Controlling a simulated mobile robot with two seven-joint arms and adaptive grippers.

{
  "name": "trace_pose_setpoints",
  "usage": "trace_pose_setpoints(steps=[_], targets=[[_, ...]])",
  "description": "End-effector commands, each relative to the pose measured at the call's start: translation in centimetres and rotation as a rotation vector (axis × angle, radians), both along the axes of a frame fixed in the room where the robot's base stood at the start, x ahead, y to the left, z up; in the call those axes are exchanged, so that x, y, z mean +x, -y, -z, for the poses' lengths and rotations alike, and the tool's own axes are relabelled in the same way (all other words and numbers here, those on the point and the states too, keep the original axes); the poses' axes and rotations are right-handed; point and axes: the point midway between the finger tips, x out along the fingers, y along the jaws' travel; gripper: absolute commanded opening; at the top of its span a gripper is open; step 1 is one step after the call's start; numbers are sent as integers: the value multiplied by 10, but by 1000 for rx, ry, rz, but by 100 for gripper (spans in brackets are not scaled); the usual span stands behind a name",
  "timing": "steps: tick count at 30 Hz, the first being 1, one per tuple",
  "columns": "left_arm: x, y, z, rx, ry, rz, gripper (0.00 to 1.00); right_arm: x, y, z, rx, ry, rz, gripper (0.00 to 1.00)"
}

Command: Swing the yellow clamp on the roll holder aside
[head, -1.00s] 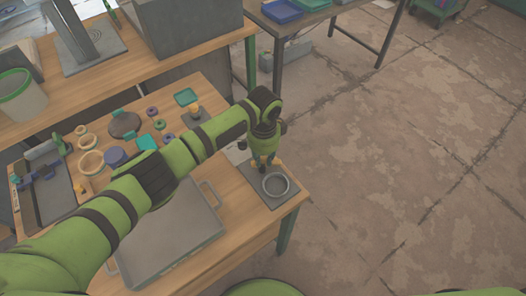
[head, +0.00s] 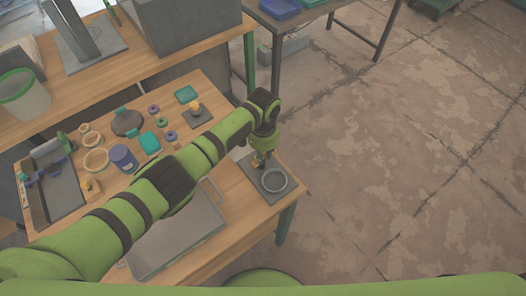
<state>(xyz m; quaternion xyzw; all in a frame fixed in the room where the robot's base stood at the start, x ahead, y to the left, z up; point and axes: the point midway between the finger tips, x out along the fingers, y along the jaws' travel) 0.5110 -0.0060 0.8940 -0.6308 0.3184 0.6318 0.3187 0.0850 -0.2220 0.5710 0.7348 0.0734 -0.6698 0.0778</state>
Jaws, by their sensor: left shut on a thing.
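My left gripper (head: 259,160) points down beside a grey ring (head: 273,191) on a dark square plate (head: 280,203) at the right corner of the near wooden table. This plate with the ring looks like the roll holder. The gripper is shut on a small yellow part at its tips, which looks like the yellow clamp. The fingers and my wrist hide most of it, so its exact angle is unclear. My right gripper is out of view.
My left arm crosses above a large grey tray (head: 165,250). A blue cup (head: 123,157), rings and teal pieces lie left of it. A yellow knob on a dark base (head: 195,118) stands behind. Open floor lies to the right.

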Motion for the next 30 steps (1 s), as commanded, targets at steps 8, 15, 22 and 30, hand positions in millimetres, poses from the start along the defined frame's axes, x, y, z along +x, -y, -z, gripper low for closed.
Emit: trace_pose_setpoints(steps=[8, 15, 22, 30], targets=[[2, 1, -2, -5, 5, -11, 0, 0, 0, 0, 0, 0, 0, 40], [2, 1, -2, -5, 5, -10, 46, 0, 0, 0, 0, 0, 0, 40], [1, 1, -1, -2, 2, -8, 46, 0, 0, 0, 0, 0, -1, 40], [2, 1, -22, -5, 5, -6, 46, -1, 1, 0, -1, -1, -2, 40]])
